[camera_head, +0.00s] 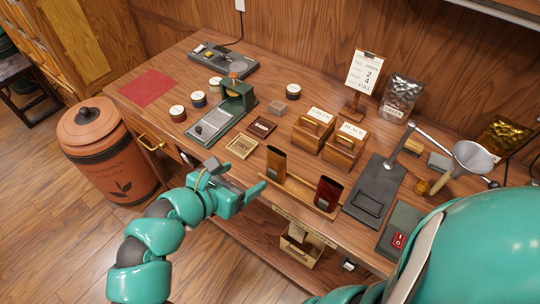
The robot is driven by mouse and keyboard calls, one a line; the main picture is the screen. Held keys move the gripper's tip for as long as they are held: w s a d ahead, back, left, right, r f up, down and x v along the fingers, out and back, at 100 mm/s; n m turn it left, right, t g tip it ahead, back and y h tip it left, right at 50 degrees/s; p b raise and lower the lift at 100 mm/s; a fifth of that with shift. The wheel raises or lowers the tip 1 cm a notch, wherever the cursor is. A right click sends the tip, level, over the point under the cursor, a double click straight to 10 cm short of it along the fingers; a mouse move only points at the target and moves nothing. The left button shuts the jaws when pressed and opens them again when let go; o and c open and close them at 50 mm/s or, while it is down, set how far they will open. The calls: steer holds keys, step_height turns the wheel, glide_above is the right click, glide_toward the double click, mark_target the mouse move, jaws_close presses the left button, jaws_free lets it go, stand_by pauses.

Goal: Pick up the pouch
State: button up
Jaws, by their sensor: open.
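A silver foil pouch (403,93) with a small white label stands upright at the back right of the wooden table. A gold foil pouch (503,136) stands farther right, near the right edge of the view. My gripper (243,182) is open and appears empty at the table's front edge, left of the brown and red containers. It is far to the front left of both pouches and touches neither.
A card stand (364,72) is left of the silver pouch. Labelled wooden boxes (312,130), a brown container (276,163), a red container (327,194), a dark scale-like device (376,190) and a funnel (472,157) crowd the table (222,177).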

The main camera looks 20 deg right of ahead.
mark_target(274, 159)
steer(key=shift+m, duration=0.5)
steer(key=p+x, duration=0.4)
steer(key=x, duration=0.7)
steer(key=shift+w+d, duration=0.15)
steer(key=shift+d, duration=0.15)
steer(key=shift+w+d+f+p, duration=0.1)
steer(key=shift+w+d+p, duration=0.15)
steer(key=shift+d+p, duration=0.3)
steer(key=p+x, duration=0.1)
steer(key=x, duration=0.2)
steer(key=shift+p, duration=0.35)
steer(key=shift+w+d+f, duration=0.3)
steer(key=shift+d+f, duration=0.05)
steer(key=c, duration=1.1)
